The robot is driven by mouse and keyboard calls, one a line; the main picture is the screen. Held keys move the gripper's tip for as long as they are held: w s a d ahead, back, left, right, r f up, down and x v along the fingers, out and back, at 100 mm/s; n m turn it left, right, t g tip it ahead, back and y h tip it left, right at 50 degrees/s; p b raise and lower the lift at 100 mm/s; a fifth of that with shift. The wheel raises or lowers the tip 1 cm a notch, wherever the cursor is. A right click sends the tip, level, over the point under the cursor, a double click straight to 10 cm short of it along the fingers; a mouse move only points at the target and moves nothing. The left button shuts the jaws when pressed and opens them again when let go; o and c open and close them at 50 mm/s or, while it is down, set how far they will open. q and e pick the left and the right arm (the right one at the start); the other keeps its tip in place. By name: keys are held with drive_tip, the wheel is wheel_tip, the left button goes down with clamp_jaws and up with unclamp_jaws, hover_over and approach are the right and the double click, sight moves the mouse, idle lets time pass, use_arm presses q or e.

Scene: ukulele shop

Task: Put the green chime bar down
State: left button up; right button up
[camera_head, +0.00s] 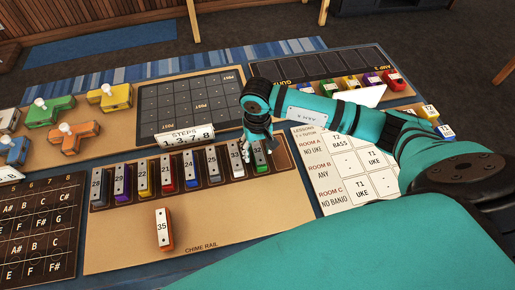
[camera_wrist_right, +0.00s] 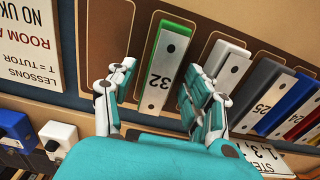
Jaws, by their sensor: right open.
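My right gripper (camera_wrist_right: 158,92) is open, with one finger on each side of the near end of the bar. A gap shows between each finger and the bar. In the head view my right gripper (camera_head: 256,146) hangs over the right end of the rail. The chime rail (camera_head: 200,230) is a tan board with dark slots. My left gripper is not in view.
A white bar (camera_wrist_right: 228,65) lies close beside the green one, near one finger. Several other bars fill the row to the left. An orange bar marked 35 (camera_head: 163,230) stands apart on the rail's bare front. A STEPS sign (camera_head: 185,136) stands behind the row.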

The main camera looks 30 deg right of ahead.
sight(258, 150)
wheel_tip(258, 150, up, 12)
drive_tip(key=b, duration=0.2)
drive_tip(key=shift+f+b, duration=0.2)
drive_tip(key=shift+b, duration=0.1)
drive_tip(key=shift+f, duration=0.1)
